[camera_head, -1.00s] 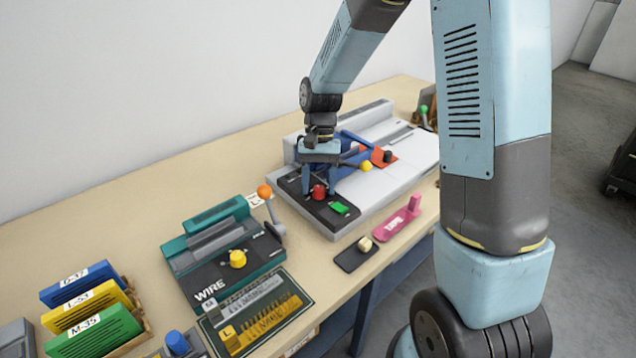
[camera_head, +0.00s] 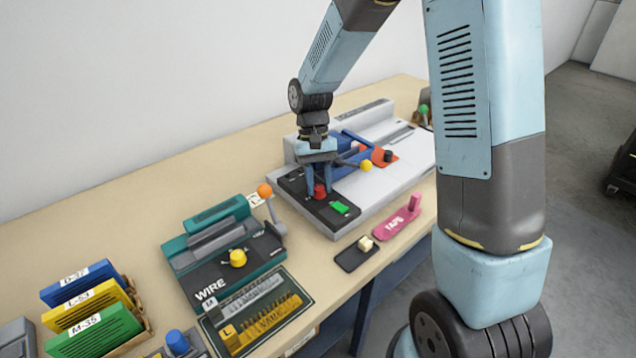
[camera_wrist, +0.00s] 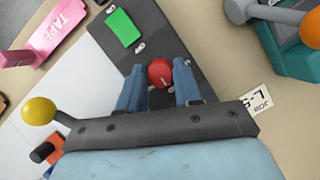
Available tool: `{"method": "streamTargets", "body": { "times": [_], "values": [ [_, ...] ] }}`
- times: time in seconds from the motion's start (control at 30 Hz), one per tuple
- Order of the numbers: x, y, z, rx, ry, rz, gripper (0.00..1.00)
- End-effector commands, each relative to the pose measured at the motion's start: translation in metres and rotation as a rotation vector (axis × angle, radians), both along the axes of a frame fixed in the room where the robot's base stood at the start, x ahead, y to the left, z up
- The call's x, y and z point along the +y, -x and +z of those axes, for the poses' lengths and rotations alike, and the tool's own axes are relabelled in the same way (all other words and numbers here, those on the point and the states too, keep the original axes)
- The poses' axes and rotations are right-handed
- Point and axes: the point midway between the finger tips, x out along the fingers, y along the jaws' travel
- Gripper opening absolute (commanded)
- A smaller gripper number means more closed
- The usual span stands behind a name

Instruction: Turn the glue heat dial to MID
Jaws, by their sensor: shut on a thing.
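The glue heat dial is a red round knob (camera_head: 320,191) on the dark control panel of the grey and white binding machine (camera_head: 405,165). In the wrist view the red knob (camera_wrist: 161,73) shows between the two blue fingers, with a pale pointer line on its top. My gripper (camera_head: 320,186) is over the panel with its fingers pointing down, shut on the knob; it also shows in the wrist view (camera_wrist: 160,82). The dial's position marks are small and I cannot read them. A green rectangular button (camera_wrist: 122,28) sits beside the knob on the panel.
The teal wire machine (camera_head: 215,235) with an orange-ended lever is at left. A pink tape holder (camera_head: 398,222) and a black pad (camera_head: 355,255) lie in front. Coloured boxes (camera_head: 95,335) stand at far left.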

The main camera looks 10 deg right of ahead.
Motion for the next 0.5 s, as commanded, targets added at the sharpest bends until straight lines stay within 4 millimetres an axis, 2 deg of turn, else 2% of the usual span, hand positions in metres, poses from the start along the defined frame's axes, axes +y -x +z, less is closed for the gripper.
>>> {"method": "streamTargets", "body": {
  "times": [0.3,0.33,0.5],
  "values": [
    [0.0003,-0.0004,0.0002,-0.001,0.000,0.023,0.03],
    [0.0003,-0.0004,0.0002,-0.001,-0.001,0.022,0.36],
    [0.0003,-0.0002,0.0001,-0.001,0.000,0.022,0.52]
  ]
}}
